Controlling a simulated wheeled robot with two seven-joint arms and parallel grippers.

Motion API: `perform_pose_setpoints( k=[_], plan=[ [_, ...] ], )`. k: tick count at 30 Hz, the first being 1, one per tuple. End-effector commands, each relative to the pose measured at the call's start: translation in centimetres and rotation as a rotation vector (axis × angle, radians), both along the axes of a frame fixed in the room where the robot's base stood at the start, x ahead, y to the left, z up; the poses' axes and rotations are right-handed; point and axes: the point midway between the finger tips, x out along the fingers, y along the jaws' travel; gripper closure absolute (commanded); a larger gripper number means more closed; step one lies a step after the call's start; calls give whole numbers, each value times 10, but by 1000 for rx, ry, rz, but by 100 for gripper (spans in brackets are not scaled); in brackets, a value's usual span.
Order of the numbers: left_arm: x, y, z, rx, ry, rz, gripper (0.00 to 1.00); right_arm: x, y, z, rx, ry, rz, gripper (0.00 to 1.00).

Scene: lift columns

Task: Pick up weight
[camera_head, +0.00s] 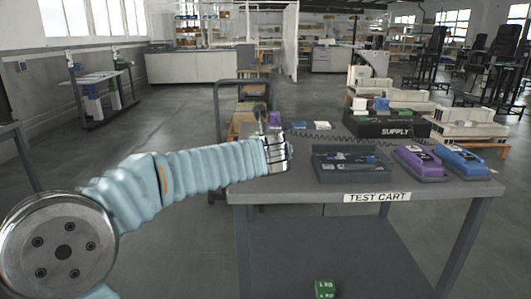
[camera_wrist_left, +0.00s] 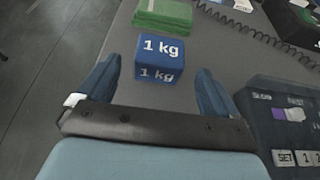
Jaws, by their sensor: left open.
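A blue weight marked "1 kg" (camera_wrist_left: 163,60) sits on the grey cart top in the left wrist view. My left gripper (camera_wrist_left: 156,78) is open, with one blue finger on each side of the near part of the weight and a visible gap at both. In the head view my left gripper (camera_head: 262,112) is at the cart's far left edge, and the blue weight is hard to make out there. A green block (camera_wrist_left: 163,14) lies just beyond the blue weight. Another green weight marked "1 KG" (camera_head: 325,289) rests low, on the cart's lower shelf. My right gripper is out of view.
A dark control box (camera_wrist_left: 290,125) with buttons stands close to the right finger; the head view shows it (camera_head: 350,165) on the test cart (camera_head: 300,187). Purple (camera_head: 418,160) and blue (camera_head: 460,160) cases lie to its right. A black supply box (camera_head: 385,125) stands behind.

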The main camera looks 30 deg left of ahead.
Motion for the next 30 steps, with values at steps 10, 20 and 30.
perform_pose_setpoints(
  k=[10, 20, 30],
  plan=[
    [34, 22, -18, 2, 2, 1, 6, 0, 1, 2, 1, 0, 1, 57],
    [45, 29, -22, 0, -1, 0, 6, 0, 1, 3, 1, 0, 2, 57],
    [45, 28, -22, -1, 0, 0, 54, 0, 1, 3, 1, 0, 1, 57]
  ],
)
